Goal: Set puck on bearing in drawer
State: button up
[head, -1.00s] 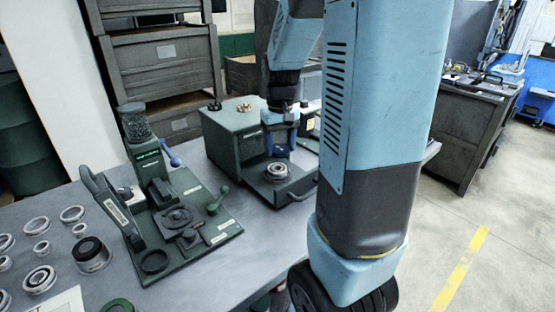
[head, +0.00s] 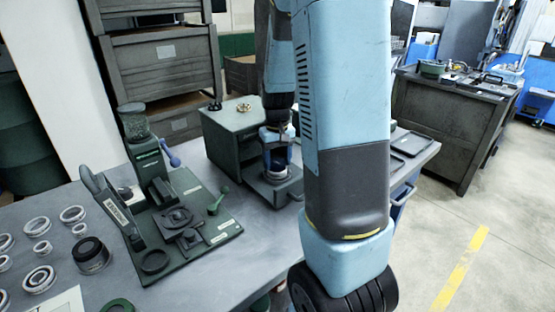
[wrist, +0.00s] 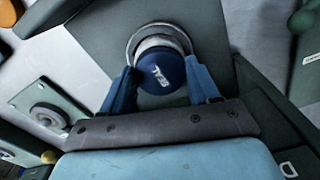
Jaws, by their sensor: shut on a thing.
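My gripper (wrist: 162,82) is shut on a round blue puck (wrist: 160,72) with white lettering on its top, one blue finger on each side. In the head view, my gripper (head: 279,160) is low over the open drawer (head: 262,186) of the green cabinet. The bearing (wrist: 138,36) shows in the wrist view as a pale metal ring around and behind the puck. The puck is directly over it or on it; I cannot tell whether they touch. Most of the bearing is hidden by the puck and fingers.
A green press fixture (head: 180,215) with levers stands left of the cabinet (head: 232,138). Several metal rings (head: 38,228) and a dark-topped cup (head: 91,254) lie at the left of the table.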

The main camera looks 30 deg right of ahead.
aim_at(277, 163)
jog(key=o, duration=1)
jog(key=shift+o, duration=0.2)
notch_tip(277, 163, up, 12)
jog(key=s+a+r+t, duration=0.2)
jog(key=s+a+r, duration=0.2)
jog(key=s, duration=0.6)
jog(key=s+a+r+n+t, duration=0.1)
jog(key=s+a+r+t, duration=0.2)
jog(key=s+a, duration=0.5)
jog(key=shift+s+r+t, duration=0.3)
jog(key=shift+s+r, duration=0.5)
jog(key=shift+s, duration=0.1)
